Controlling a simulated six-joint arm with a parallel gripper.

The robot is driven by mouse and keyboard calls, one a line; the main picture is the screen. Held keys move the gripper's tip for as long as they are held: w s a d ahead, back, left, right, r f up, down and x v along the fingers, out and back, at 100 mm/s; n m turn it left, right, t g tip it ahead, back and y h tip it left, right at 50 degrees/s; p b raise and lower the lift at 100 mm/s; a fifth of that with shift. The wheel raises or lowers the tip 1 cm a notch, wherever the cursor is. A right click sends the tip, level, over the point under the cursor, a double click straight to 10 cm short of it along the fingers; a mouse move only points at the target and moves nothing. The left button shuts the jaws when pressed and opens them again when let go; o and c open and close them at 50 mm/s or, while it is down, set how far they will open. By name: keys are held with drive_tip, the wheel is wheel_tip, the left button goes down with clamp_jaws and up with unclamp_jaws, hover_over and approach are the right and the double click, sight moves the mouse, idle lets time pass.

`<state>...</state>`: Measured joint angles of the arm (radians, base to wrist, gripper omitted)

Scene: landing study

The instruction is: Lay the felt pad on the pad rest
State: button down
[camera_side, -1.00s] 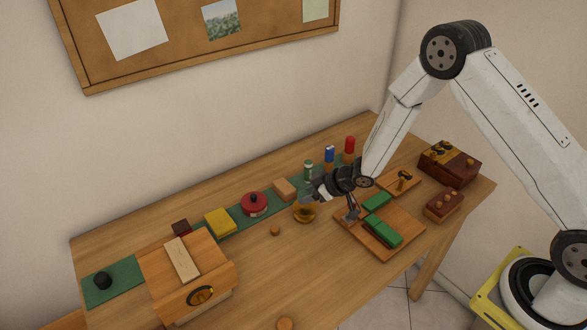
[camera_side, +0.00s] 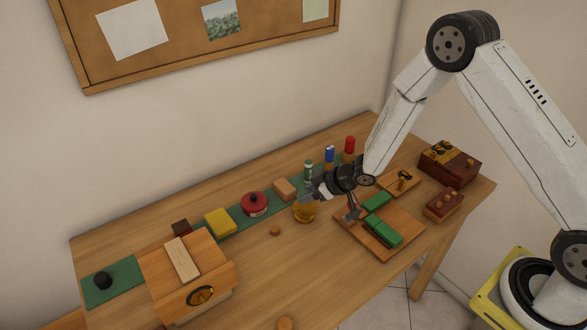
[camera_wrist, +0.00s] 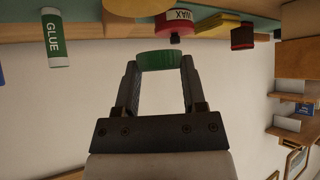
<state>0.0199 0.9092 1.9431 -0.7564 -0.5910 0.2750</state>
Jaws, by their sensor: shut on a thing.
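My gripper (camera_wrist: 160,68) is shut on a green piece (camera_wrist: 160,57), which spans the space between its two fingertips in the wrist view; I take it for the felt pad. Green pieces (camera_side: 377,201) and (camera_side: 384,231) show by that board, right of the fingers. I cannot tell in the side view which green part is in my fingers, whether it touches the board, or which part is the pad rest.
A glue bottle (camera_side: 308,170), a red wax tin (camera_side: 254,203) and a yellow block (camera_side: 220,222) line the green strip. A small board (camera_side: 402,184) and dark wooden boxes lie right. The front table middle is mostly clear.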

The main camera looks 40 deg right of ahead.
drive_tip(key=s+a+r, duration=0.3)
drive_tip(key=s, duration=0.3)
drive_tip(key=s+a+r, duration=0.3)
drive_tip(key=s, duration=0.3)
drive_tip(key=shift+s+r, duration=0.2)
drive_tip(key=shift+s, duration=0.15)
drive_tip(key=shift+w, duration=0.1)
drive_tip(key=w+a+f, duration=0.1)
drive_tip(key=w+f, duration=0.1)
drive_tip(key=w, duration=0.2)
drive_tip(key=w+a+f, duration=0.1)
drive_tip(key=w+f, duration=0.2)
drive_tip(key=w, duration=0.1)
drive_tip(key=w+f, duration=0.3)
drive_tip(key=w, duration=0.1)
drive_tip(key=shift+w+a+f, duration=0.1)
drive_tip(key=shift+a+f, duration=0.15)
drive_tip(key=shift+a, duration=0.15)
drive_tip(key=shift+w+a+f, duration=0.1)
drive_tip(key=shift+w+f, duration=0.25)
drive_tip(key=shift+f, duration=0.05)
